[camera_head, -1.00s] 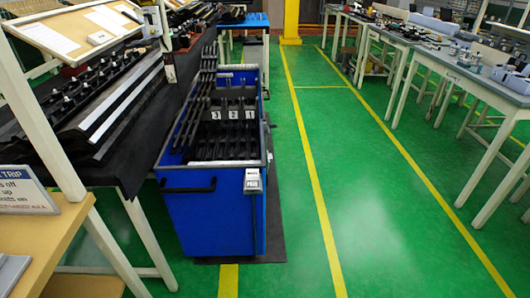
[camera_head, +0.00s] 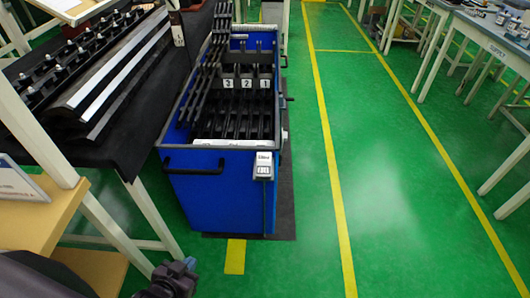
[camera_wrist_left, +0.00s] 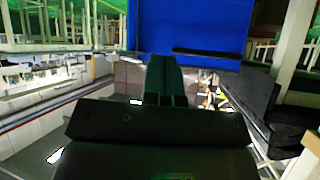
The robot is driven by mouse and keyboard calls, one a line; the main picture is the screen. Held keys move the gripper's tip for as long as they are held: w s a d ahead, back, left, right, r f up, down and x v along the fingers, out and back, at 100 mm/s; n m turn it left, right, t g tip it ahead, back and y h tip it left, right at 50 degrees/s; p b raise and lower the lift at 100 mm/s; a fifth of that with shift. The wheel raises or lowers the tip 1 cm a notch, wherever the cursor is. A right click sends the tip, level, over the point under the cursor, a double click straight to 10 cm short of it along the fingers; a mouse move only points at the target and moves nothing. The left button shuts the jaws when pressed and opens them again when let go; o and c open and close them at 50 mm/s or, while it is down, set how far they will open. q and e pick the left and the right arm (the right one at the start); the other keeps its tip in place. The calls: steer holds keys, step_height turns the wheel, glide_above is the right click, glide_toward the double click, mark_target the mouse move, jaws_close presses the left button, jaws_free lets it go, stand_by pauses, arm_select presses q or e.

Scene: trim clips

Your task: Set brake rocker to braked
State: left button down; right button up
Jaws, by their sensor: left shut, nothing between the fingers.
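The blue cart (camera_head: 215,205) stands on the green floor left of the yellow lines. A small grey-white box with a rocker (camera_head: 264,166), apparently the brake rocker, sits on its front face near the top right corner. Its exact setting is too small to read. My left gripper (camera_head: 188,267) is low at the bottom left, in front of the cart and apart from it. In the left wrist view the dark fingers (camera_wrist_left: 165,80) are together and empty, with the blue cart wall (camera_wrist_left: 190,28) beyond. My right gripper is not in view.
A black bar handle (camera_head: 193,168) juts from the cart's front, left of the rocker. A black-draped bench (camera_head: 125,150) and a wooden shelf (camera_head: 40,215) flank the left side. Numbered slots hold black parts in the cart. The green floor (camera_head: 390,200) to the right is clear.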

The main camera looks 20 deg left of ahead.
arm_select(q)
steer(key=w+d+r+g+h, duration=0.1)
steer(key=w+d+g+h, duration=0.1)
steer(key=w+d, duration=0.6)
steer(key=w+d+r+g+h, duration=0.2)
steer(key=w+d+g, duration=0.15)
steer(key=w, duration=0.95)
steer(key=w+a+r+n+g+y, duration=0.3)
steer(key=w+r+n+y, duration=0.1)
steer(key=w+r, duration=1)
step_height(320, 180, up, 2)
steer(key=shift+r+y, duration=0.2)
steer(key=shift+y, duration=0.2)
steer(key=shift+w, duration=0.1)
